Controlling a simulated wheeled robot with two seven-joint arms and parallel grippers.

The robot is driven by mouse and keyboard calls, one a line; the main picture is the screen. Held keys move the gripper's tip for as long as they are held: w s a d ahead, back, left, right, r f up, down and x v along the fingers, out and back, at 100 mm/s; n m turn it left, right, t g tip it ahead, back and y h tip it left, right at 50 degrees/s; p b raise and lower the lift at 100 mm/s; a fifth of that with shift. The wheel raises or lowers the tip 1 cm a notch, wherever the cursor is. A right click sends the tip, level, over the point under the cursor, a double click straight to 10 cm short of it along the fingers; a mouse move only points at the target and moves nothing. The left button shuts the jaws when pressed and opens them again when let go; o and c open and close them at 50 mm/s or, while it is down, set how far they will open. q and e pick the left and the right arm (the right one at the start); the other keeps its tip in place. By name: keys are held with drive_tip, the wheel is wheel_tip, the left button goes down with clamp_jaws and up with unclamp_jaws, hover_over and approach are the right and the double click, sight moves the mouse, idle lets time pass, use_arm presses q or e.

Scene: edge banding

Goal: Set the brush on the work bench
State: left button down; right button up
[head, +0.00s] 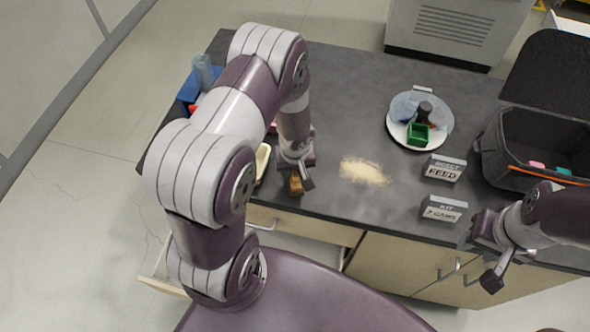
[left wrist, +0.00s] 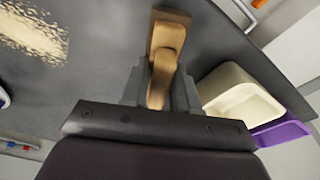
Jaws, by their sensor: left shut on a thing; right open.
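The work bench (head: 340,90) has a dark grey top. My left gripper (head: 297,172) is shut on the brush (head: 295,184), a small tan wooden piece, near the front edge of the bench top. In the left wrist view the brush (left wrist: 170,35) sits between the two grey fingers (left wrist: 160,92), its narrow part gripped and its wider end beyond the tips. I cannot tell whether it touches the bench top. My right gripper (head: 480,262) is open and empty at the bench's front edge, lower right.
A pale dust patch (head: 364,171) lies right of the brush. A cream bin (left wrist: 240,98) stands beside the left gripper. Two labelled signs (head: 445,168) (head: 444,208), a round plate (head: 398,132) and an open black case (head: 520,155) occupy the right. A drawer (head: 305,247) stands open below.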

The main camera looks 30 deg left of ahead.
use_arm(q)
drive_tip(key=shift+w+f, duration=0.2)
drive_tip(key=shift+f, duration=0.9)
drive_tip(key=c, duration=0.8)
unclamp_jaws()
drive_tip(key=shift+c, duration=0.2)
